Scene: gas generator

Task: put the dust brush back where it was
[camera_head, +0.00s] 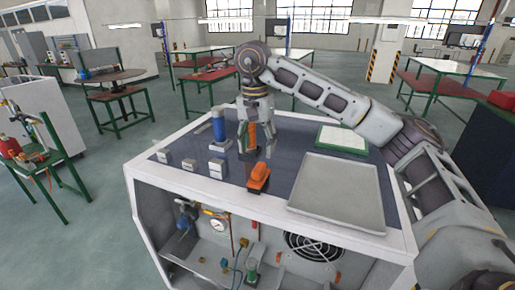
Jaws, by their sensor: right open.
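My right gripper (258,150) points down over the dark blue top (215,182) of the generator cabinet, with its fingers apart. An upright orange and dark green item (252,132) shows between or just behind the fingers; I cannot tell whether they touch it. An orange piece with a dark lower part (258,178) sits on the top just in front of the gripper. I cannot tell for sure which of these two is the dust brush. My left gripper is not in view.
A blue cylinder (219,122) and several small light blocks (189,165) stand left of the gripper. A grey tray (338,190) fills the right front of the top, with a white and green pad (342,138) behind it.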

